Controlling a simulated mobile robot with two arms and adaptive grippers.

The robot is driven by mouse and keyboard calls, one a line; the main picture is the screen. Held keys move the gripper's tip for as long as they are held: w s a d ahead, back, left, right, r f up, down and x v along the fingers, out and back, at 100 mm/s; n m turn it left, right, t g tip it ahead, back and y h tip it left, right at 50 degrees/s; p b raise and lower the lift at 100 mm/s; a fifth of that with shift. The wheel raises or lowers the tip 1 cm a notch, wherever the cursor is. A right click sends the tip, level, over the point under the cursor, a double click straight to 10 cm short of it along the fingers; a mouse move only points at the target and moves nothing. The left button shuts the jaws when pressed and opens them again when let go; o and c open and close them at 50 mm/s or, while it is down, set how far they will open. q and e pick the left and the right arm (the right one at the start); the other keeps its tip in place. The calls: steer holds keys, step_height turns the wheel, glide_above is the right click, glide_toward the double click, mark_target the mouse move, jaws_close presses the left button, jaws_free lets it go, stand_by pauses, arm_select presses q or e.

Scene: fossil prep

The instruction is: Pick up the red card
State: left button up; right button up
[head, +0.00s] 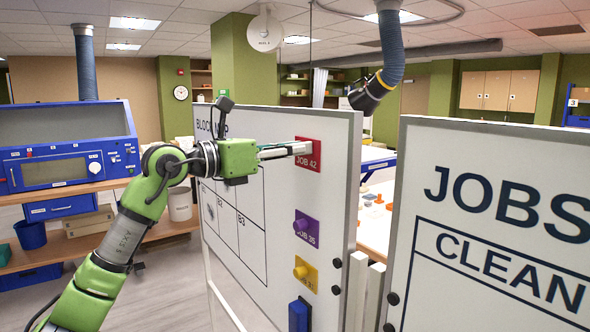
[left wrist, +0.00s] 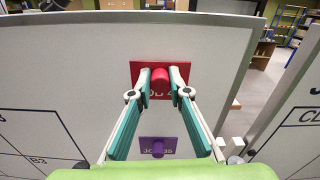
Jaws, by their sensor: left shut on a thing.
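The red card (head: 313,165), marked JOB 42, is on the right part of the white board, above a purple card. It also shows in the left wrist view (left wrist: 178,69), with a red round knob (left wrist: 160,80) on its front. My left gripper (head: 300,149) reaches it from the left; in the left wrist view its two fingers (left wrist: 160,84) are shut on the knob, one on each side. The card appears flat against the board. The fingers cover part of its lettering. My right gripper is in neither view.
A purple card (head: 308,228) and a yellow card (head: 305,273), each with a knob, are below on the same board (head: 232,262). A blue block (head: 298,315) is near its bottom. A second board (head: 420,205), headed JOBS, stands at the right. A hose nozzle (head: 370,95) hangs behind.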

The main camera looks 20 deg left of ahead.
arm_select(q)
steer(key=shift+s+a+r+b, duration=0.15)
steer(key=shift+r+b, duration=0.1)
steer(key=shift+r, duration=0.15)
steer(key=shift+s+a+r+b, duration=0.1)
steer(key=shift+a+r+b, duration=0.1)
steer(key=shift+r, duration=0.15)
steer(key=b+v, duration=0.6)
steer(key=v, duration=1.2)
steer(key=shift+s+a, duration=0.2)
steer(key=shift+s, duration=0.2)
